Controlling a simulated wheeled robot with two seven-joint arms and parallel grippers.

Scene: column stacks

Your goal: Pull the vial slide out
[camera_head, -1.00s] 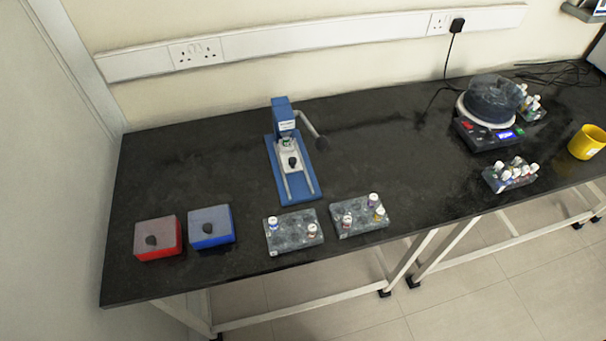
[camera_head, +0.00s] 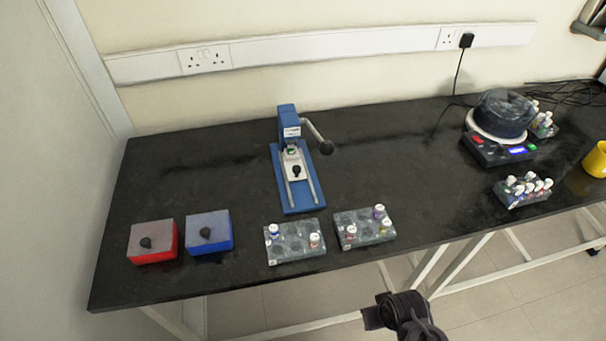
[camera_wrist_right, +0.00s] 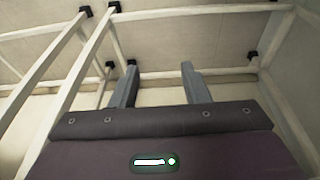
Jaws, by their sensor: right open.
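The vial slide (camera_head: 296,171) is a small pale plate with a black knob, sitting between two rails on the blue press (camera_head: 289,119). The press has a lever with a black ball on its right side. My right arm shows at the bottom of the head view, right of centre, in front of the bench edge and well away from the slide. In the right wrist view my right gripper (camera_wrist_right: 159,82) is open and empty, its two fingers apart, facing the floor and table legs. My left gripper is not in view.
A red box (camera_head: 153,242) and a blue box (camera_head: 209,232) stand at the left. Two vial racks (camera_head: 283,254) (camera_head: 376,236) stand in front of the press. A scale-like device (camera_head: 497,152), another vial rack (camera_head: 522,198) and a yellow cup (camera_head: 597,159) are at the right.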

